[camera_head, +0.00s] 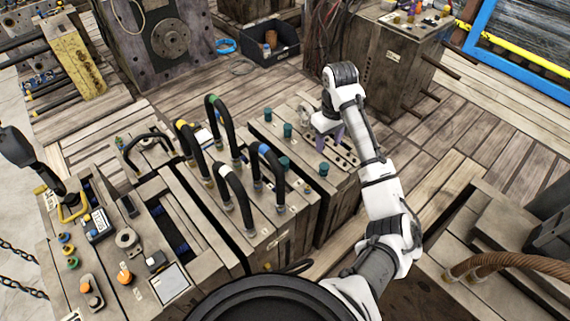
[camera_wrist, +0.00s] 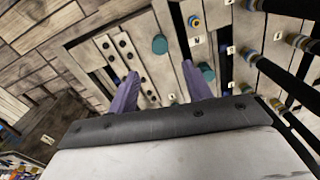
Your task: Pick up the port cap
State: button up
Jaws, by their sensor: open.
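Several teal cylindrical caps stand on the wooden-textured mould block in the head view, and I cannot tell which one is the port cap. One teal cap (camera_head: 288,130) stands left of my gripper, another (camera_head: 268,113) farther left, another (camera_head: 284,163) nearer the hoses, and one (camera_head: 324,169) near the front. My gripper (camera_head: 330,139) hangs over the block, its purple fingers apart and empty. In the wrist view, the open fingers (camera_wrist: 160,72) point at the block. A teal cap (camera_wrist: 160,44) shows beyond the gap between them, and another (camera_wrist: 207,70) is partly behind the right finger.
Tall black hoses (camera_head: 220,125) arch over the neighbouring block to the left. A drilled metal strip (camera_head: 340,152) lies beside the caps. A black bin (camera_head: 270,45) stands at the back. Open plank floor (camera_head: 440,140) lies right of my arm.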

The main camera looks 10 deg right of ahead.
jog(key=shift+o, duration=0.4)
jog(key=shift+a, duration=0.1)
jog(key=n+y+p, duration=0.1)
jog(key=n+p, duration=0.1)
jog(key=n, duration=1.5)
send_near(285, 160)
jog(key=shift+g, duration=0.3)
jog(key=f, duration=0.1)
jog(key=f+b, duration=0.1)
jog(key=w+a+f+b, duration=0.1)
jog(key=f, duration=0.1)
jog(key=shift+f, duration=0.1)
jog(key=f, duration=0.3)
jog(key=s+f+p, duration=0.1)
jog(key=f, duration=0.1)
jog(key=shift+f, duration=0.7)
grip_shut()
jog(key=shift+r, duration=0.15)
